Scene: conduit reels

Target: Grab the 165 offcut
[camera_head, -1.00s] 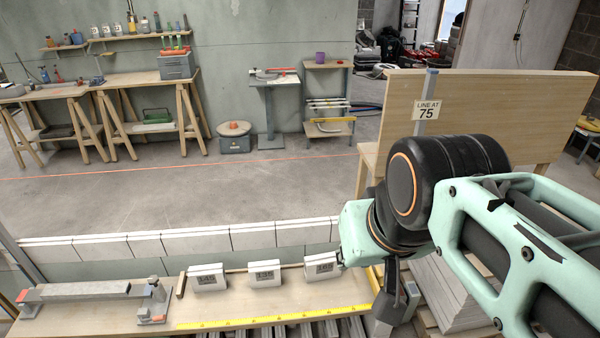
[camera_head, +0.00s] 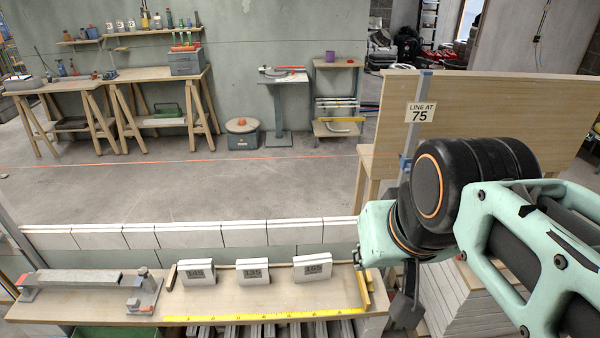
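The 165 offcut (camera_head: 313,268) is a pale block with a dark number label on its front. It is the rightmost of three similar blocks on the wooden bench (camera_head: 225,301), and it stands clear of its neighbour. The 135 offcut (camera_head: 253,271) is in the middle. The leftmost block (camera_head: 196,273) has a label that is hard to read. My gripper (camera_head: 405,306) hangs below my dark wrist, to the right of the 165 offcut and apart from it, by the bench's right end. Its fingers are partly hidden and seen edge-on, so their opening is unclear.
A yellow measuring strip (camera_head: 262,317) runs along the bench's front edge. A yellow upright piece (camera_head: 364,290) is at the bench's right end, between offcut and gripper. A grey clamp fixture (camera_head: 80,278) is at left. A wooden panel (camera_head: 485,112) rises behind my arm.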

